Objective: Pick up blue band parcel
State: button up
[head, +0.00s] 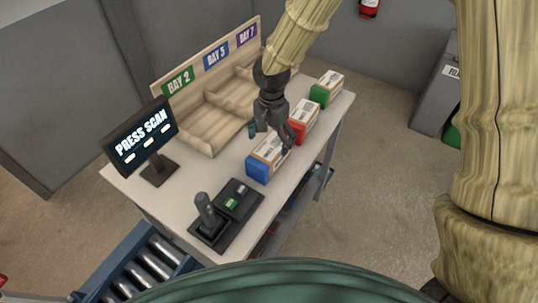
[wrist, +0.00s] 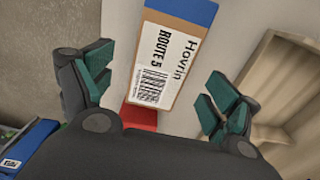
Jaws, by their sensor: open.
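The blue band parcel (head: 259,169) is a brown box with a blue end, lying on the white table near its front edge in the head view. In the wrist view the parcel (wrist: 168,58) shows a white label reading "Havrin" and "ROUTE 5", with the blue band at the top of the picture. My gripper (head: 272,138) is open and points down above the far part of the parcel. In the wrist view the two fingers of my gripper (wrist: 156,92) are spread to either side of the parcel, with nothing held between them. Whether a finger touches it, I cannot tell.
A red band parcel (head: 305,119) stands just behind, close to my gripper, and a green band parcel (head: 324,91) farther back. A bay rack (head: 207,118) is to the left. A screen (head: 141,137) and a scanner on a black base (head: 208,217) stand in front.

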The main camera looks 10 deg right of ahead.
aim_at(269, 148)
jog(key=shift+s+a+f+p, duration=0.15)
jog(key=shift+f+p, duration=0.35)
jog(key=shift+f, duration=0.5)
jog(key=shift+s+a+f+p, duration=0.15)
jog(key=shift+f+p, duration=0.3)
jog(key=shift+f, duration=0.5)
jog(key=shift+w+f, duration=0.1)
jog(key=shift+f, duration=0.85)
jog(key=c, duration=1.4)
jog(key=shift+o, duration=0.2)
jog(key=shift+r, duration=0.1)
